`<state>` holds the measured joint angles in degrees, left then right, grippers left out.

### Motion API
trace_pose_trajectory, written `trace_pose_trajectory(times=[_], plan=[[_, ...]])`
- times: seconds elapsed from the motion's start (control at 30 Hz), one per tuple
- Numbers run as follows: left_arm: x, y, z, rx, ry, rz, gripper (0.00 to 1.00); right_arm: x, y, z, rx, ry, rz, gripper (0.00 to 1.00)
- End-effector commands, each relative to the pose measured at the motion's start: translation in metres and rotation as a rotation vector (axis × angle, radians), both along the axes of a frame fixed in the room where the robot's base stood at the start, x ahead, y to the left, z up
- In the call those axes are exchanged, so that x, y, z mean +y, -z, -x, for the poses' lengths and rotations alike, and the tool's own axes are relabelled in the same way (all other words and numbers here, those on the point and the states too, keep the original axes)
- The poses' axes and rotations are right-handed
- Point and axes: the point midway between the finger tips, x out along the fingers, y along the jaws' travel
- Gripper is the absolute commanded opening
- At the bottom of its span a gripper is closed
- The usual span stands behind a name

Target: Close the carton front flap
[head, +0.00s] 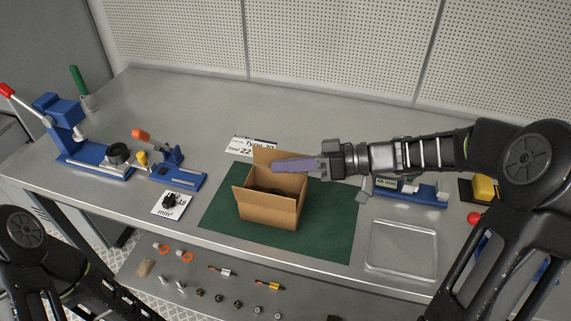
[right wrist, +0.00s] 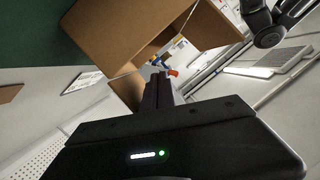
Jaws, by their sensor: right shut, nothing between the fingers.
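The open brown carton (head: 268,212) stands upright on a green mat (head: 332,222) near the front of the bench. One flap stands up at its back and another panel rises at its left side. I cannot tell how the front flap lies against the front wall. My right gripper (head: 283,165) reaches in from the right, shut and empty, over the back part of the carton's opening; I cannot tell whether it touches a flap. In the right wrist view, the carton (right wrist: 125,30) shows just beyond the shut fingers (right wrist: 158,90). My left gripper is out of view.
Blue fixtures (head: 90,165) stand at the left, and another blue fixture (head: 410,188) lies behind a clear tray (head: 402,248) at the right. A label card (head: 255,143) lies behind the carton. Small parts lie on the lower front shelf (head: 215,285). The back bench is mostly clear.

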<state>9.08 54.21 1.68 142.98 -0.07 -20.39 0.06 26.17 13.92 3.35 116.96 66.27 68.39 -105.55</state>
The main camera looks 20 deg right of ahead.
Motion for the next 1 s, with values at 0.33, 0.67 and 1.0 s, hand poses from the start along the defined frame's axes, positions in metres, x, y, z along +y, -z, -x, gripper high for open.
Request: trace_pose_trajectory(times=[0.33,0.67,1.0], plan=[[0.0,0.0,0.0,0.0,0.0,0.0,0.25,0.0,0.0,0.0,0.0,0.0,0.0,0.0],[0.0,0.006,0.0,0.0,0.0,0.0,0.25,-0.017,-0.002,0.006,-0.001,0.004,0.002,0.0],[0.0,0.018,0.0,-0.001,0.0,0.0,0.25,-0.064,-0.013,0.025,-0.002,0.002,0.001,0.0]])
